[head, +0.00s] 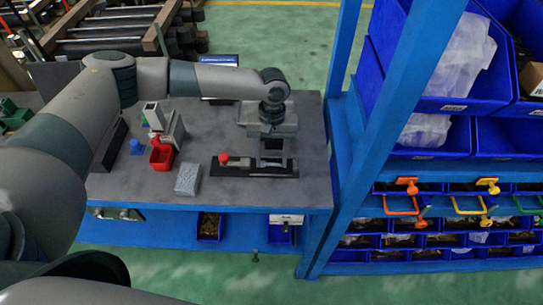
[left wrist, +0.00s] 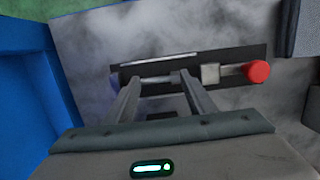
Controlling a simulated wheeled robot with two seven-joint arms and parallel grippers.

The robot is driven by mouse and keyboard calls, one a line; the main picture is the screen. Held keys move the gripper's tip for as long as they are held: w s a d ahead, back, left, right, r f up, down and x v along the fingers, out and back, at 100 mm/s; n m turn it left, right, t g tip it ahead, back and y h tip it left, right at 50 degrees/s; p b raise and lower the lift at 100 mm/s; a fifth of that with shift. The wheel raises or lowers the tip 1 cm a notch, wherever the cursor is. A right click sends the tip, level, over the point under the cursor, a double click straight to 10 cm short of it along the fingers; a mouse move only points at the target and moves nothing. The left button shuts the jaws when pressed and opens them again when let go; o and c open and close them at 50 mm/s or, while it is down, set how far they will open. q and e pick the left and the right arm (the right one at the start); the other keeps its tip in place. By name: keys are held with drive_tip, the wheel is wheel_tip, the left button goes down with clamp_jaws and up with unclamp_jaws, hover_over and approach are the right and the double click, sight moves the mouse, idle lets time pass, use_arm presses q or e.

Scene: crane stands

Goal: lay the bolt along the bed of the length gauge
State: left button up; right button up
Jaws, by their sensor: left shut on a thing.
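The length gauge is a dark, long bed (head: 240,171) on the grey bench, with a red knob (head: 223,158) at its left end. In the left wrist view the gauge (left wrist: 235,55) shows a pale scale strip (left wrist: 160,60), a grey block (left wrist: 210,73) and the red knob (left wrist: 257,71). My left gripper (head: 272,162) points down over the right part of the gauge. Its fingers (left wrist: 158,82) are shut on the bolt (left wrist: 157,79), a thin grey rod lying across between the fingertips, lengthwise with the bed. I cannot tell whether the bolt touches the bed. My right gripper is not in view.
A grey block (head: 188,179) lies left of the gauge. Farther left are a red bin (head: 161,155), a pale upright device (head: 154,117) and a blue piece (head: 137,147). A blue rack with bins (head: 430,144) stands right of the bench.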

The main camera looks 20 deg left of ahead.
use_arm(q)
drive_tip(key=o, duration=1.5)
drive_tip(key=shift+r, duration=0.1)
drive_tip(key=shift+w+r+b, duration=0.1)
drive_tip(key=shift+r+b, duration=0.25)
drive_tip(key=shift+r, duration=0.2)
drive_tip(key=r+b, duration=0.1)
drive_tip(key=r, duration=0.2)
drive_tip(key=w+r+b, duration=0.1)
drive_tip(key=r, duration=0.6)
drive_tip(key=shift+w+a+r+b, duration=0.2)
drive_tip(key=shift+w+r+b, duration=0.05)
drive_tip(key=shift+r+b, duration=0.15)
drive_tip(key=shift+s+f, duration=0.1)
